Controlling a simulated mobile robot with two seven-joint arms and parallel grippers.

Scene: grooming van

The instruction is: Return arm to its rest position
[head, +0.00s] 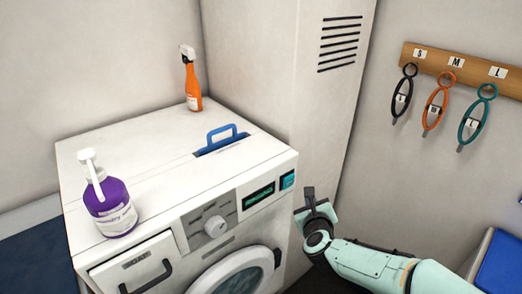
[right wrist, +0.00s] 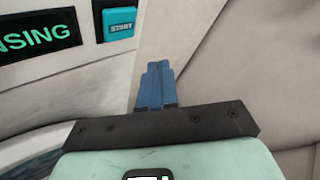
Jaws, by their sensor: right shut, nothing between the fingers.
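My right gripper (head: 309,194) is at the front right of the white washing machine (head: 150,150), close to its turquoise start button (head: 287,180). In the right wrist view, its blue fingers (right wrist: 157,72) are shut together with nothing between them. There the start button (right wrist: 119,24) is up and to the left of the fingertips, with a visible gap in the picture. The dark display (right wrist: 42,37) beside it shows green letters ending in "NSING". My right arm (head: 370,265) comes in from the lower right. My left gripper is in neither view.
A purple bottle (head: 112,212) and an orange spray bottle (head: 192,85) stand on the machine. A pale cabinet (head: 310,130) stands behind my gripper. Several looped tools (head: 437,108) hang on the right wall.

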